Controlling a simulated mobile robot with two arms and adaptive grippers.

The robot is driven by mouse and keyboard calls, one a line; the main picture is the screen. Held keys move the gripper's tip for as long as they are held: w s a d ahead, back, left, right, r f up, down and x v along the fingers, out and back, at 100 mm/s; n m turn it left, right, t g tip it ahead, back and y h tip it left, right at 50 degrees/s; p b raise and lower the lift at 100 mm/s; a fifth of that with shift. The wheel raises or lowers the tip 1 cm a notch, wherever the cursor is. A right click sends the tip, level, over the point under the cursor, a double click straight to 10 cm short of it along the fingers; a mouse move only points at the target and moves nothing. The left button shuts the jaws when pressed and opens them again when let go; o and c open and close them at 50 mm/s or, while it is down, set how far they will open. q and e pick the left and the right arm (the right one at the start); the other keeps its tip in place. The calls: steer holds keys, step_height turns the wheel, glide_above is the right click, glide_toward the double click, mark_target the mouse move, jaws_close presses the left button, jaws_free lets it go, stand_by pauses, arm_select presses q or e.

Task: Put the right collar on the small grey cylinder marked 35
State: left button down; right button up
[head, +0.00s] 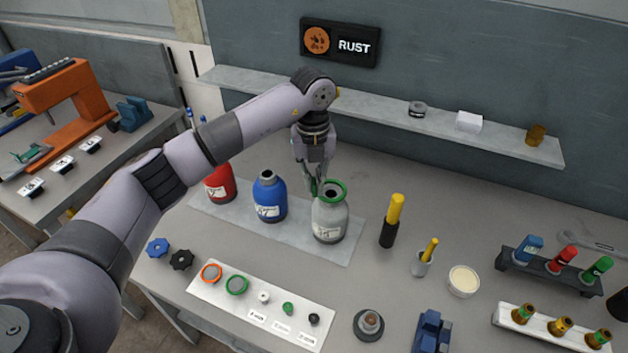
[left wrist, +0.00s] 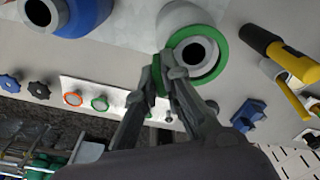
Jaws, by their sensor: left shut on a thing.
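The small grey cylinder (head: 330,222) stands upright at the right end of the grey mat, its label too small to read. A green collar (head: 344,188) shows at its top, around the dark mouth; in the left wrist view the collar (left wrist: 222,62) rings the opening of the cylinder (left wrist: 181,17). My left gripper (head: 314,189) comes down from above at the collar's left side, shut on its edge. In the left wrist view its fingertips (left wrist: 166,72) meet at the rim. I cannot tell whether the collar is fully seated. My right gripper is not in view.
Blue (head: 269,196) and red (head: 219,184) cylinders stand left of the grey one. A white plate (head: 290,325) in front holds an orange ring (head: 210,273), another green ring (head: 237,285) and small knobs. A yellow-black tool (head: 392,220) stands close on the right. A shelf (head: 375,115) runs behind.

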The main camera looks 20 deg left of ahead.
arm_select(q)
steer(key=shift+f+b, duration=1.1)
steer(key=shift+f, duration=0.45)
steer(key=c, duration=1.7)
jaws_free()
steer(key=shift+o, duration=0.2)
steer(key=shift+r, duration=0.1)
steer(key=shift+r+p, duration=1.85)
steer(key=shift+r, duration=1.15)
steer(key=shift+f, duration=0.1)
